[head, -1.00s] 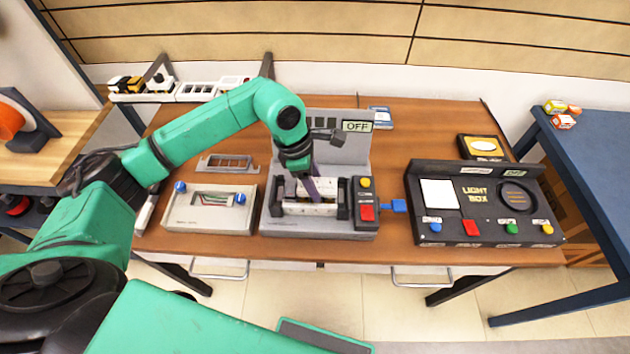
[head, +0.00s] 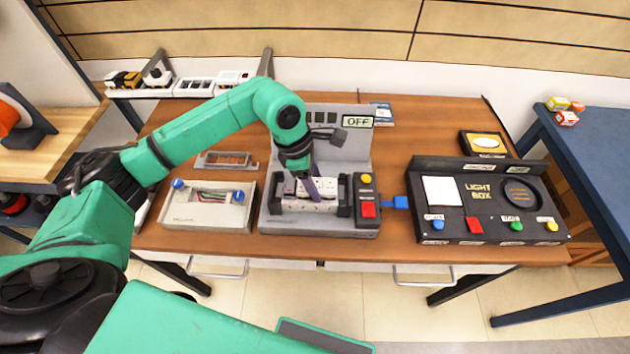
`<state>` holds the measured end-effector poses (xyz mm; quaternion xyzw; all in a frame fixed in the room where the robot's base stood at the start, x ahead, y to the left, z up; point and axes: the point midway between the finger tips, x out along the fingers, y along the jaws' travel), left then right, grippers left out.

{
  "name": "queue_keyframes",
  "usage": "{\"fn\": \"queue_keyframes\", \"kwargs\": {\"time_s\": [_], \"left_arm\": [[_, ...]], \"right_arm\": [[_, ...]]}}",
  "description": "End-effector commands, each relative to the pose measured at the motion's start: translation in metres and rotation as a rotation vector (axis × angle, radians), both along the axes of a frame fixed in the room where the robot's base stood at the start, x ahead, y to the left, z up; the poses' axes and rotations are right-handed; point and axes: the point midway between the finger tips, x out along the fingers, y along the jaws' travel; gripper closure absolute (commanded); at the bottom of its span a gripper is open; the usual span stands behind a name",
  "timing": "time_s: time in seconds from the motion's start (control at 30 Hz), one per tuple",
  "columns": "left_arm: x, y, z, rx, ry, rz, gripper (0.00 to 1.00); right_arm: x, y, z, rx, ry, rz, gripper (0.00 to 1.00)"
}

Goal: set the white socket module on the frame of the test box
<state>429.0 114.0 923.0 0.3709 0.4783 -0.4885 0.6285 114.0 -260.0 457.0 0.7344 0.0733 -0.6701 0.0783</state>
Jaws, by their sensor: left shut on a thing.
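The grey test box (head: 325,228) stands at the middle of the table, with a tall back panel that carries an OFF sign. The white socket module (head: 326,188) lies in its frame area, between two black clamps. My left gripper (head: 308,192) reaches down from above and is shut on the white socket module. Its fingers and wrist hide part of the module, so I cannot tell whether it is fully seated. My right gripper is not in view.
A grey box with blue knobs (head: 208,219) and an empty frame plate (head: 227,160) are to the left. The black light box (head: 487,232) stands at the right, linked by a blue plug (head: 397,202). A white rack (head: 195,88) is at the back left.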

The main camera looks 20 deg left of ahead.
Motion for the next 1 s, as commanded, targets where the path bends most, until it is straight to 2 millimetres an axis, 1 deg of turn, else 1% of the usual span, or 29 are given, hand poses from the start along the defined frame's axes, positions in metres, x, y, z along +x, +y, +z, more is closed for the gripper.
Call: {"fn": "queue_keyframes", "kwargs": {"time_s": [0.27,0.53,0.83,0.87,0.9,0.93,0.97,1.0], "left_arm": [[0.0002,0.0001,0.0008,0.000,-0.001,0.000,1.00],[0.0005,0.0000,-0.0023,0.000,-0.002,0.001,1.00],[0.0004,0.0000,-0.0010,0.000,-0.001,0.000,1.00],[0.0004,0.0000,-0.0010,0.000,-0.001,0.000,0.40],[0.0003,0.0001,-0.0011,0.000,-0.001,0.000,0.24],[0.0003,0.0000,-0.0011,0.000,-0.001,0.000,0.13],[0.0003,0.0001,-0.0011,0.000,-0.001,0.000,0.09],[0.0003,0.0001,-0.0011,0.000,-0.001,0.000,0.09]], "right_arm": [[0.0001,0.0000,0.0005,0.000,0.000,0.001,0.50],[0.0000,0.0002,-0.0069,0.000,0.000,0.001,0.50],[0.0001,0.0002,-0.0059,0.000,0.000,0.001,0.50],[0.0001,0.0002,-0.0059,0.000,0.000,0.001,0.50],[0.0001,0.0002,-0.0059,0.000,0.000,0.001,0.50],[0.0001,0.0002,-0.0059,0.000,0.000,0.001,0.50],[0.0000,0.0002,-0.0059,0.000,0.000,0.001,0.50],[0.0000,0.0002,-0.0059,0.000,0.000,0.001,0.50]]}}
